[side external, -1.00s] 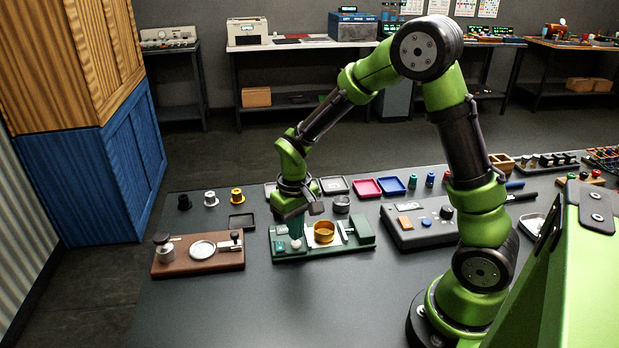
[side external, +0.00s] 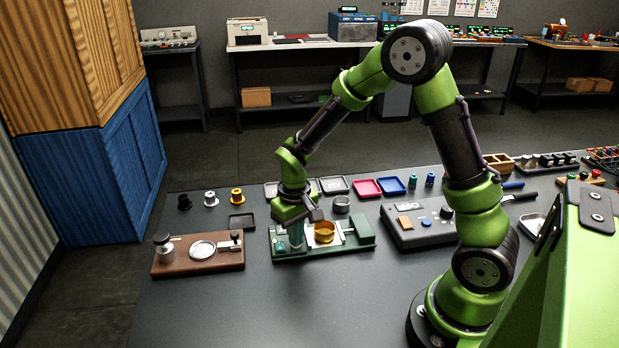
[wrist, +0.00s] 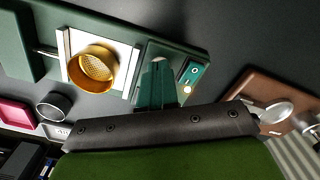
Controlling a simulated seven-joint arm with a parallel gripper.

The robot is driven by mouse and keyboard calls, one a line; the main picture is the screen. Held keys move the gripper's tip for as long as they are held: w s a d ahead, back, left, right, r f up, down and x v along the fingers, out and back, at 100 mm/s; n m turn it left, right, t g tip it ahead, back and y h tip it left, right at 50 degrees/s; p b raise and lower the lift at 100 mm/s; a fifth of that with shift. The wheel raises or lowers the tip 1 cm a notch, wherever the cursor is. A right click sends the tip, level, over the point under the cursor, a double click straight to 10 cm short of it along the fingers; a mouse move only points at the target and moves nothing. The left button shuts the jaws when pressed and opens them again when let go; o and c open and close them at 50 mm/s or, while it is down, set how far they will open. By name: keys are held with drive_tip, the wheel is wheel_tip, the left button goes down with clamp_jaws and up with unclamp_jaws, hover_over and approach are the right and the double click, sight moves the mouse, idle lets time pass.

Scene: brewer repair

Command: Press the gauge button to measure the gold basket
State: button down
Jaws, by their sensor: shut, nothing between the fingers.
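The gold basket (side external: 324,232) sits upright on the pale plate of the green gauge (side external: 350,244). It also shows in the wrist view (wrist: 94,68), open end up with a perforated bottom. My gripper (side external: 298,246) is shut and empty, pointing down at the left part of the gauge, left of the basket. In the wrist view its teal fingers (wrist: 157,75) reach onto the gauge between the basket plate and a small green panel (wrist: 193,75) with a glowing spot. The gauge button is hidden behind or under the fingertips; I cannot tell whether they touch it.
A brown board (side external: 170,266) with a white round plate stands to the left. A grey control box (side external: 420,234) stands to the right. A grey metal ring (side external: 341,204) sits just behind the gauge. Red (side external: 367,188) and blue trays lie farther back. The table in front is clear.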

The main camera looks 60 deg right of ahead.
drive_tip(key=shift+r, duration=2.25)
